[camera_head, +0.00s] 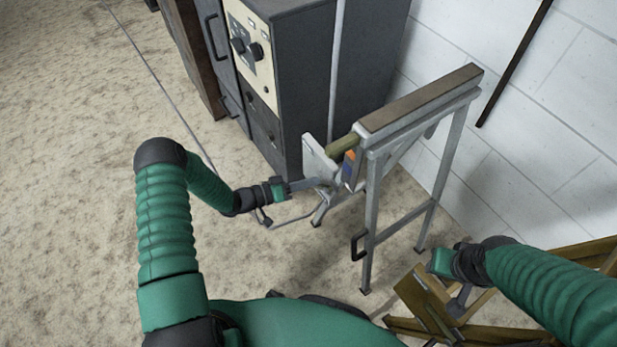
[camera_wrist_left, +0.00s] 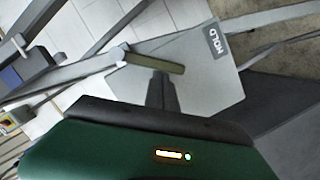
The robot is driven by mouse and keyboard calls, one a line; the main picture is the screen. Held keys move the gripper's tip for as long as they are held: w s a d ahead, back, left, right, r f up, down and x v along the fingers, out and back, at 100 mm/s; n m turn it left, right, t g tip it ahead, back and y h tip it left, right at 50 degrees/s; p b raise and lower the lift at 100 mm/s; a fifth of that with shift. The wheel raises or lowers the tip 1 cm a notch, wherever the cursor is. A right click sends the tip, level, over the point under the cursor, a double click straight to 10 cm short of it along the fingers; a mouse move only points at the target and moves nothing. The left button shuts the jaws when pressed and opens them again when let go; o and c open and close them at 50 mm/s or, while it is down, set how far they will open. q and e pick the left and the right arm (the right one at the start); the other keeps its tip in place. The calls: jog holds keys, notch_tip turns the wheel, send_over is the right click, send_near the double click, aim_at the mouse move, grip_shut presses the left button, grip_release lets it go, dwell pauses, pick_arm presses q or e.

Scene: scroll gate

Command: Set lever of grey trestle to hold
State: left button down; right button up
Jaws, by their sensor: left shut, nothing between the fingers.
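The grey trestle (camera_head: 373,215) stands right of centre in the head view, with a brown top board (camera_head: 425,97). A light grey plate (camera_head: 317,158) is at its near left end; in the left wrist view the plate (camera_wrist_left: 205,82) bears a HOLD label (camera_wrist_left: 217,42) near its upper right corner. The olive lever handle (camera_wrist_left: 153,62) lies across the plate, its end apart from the label. It also shows in the head view (camera_head: 343,145). My left gripper (camera_head: 312,184) is shut and empty, fingertips close to the handle; contact is unclear. My right gripper (camera_head: 460,298) is at lower right, fingers unclear.
A dark cabinet (camera_head: 300,80) with a knobbed panel (camera_head: 250,50) stands behind the trestle. A white block wall (camera_head: 540,110) closes the right side. A brown wooden frame (camera_head: 425,300) is under my right gripper.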

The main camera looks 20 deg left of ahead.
pick_arm(q)
jog(key=shift+s+d+f+n+h+b, duration=0.2)
jog(key=shift+f+n, duration=0.25)
jog(key=shift+n, duration=0.15)
jog(key=shift+s+d+f+n+h+b, duration=0.1)
jog(key=shift+d+f+n+h, duration=0.1)
jog(key=shift+f+n, duration=0.3)
jog(key=shift+s+d+f+n+h, duration=0.15)
jog(key=shift+s+d+f+n, duration=0.15)
jog(key=shift+n, duration=0.3)
jog(key=shift+s+d+f+n+h, duration=0.2)
jog(key=shift+d+f+n, duration=0.1)
jog(key=shift+n, duration=0.3)
jog(key=shift+d, duration=0.1)
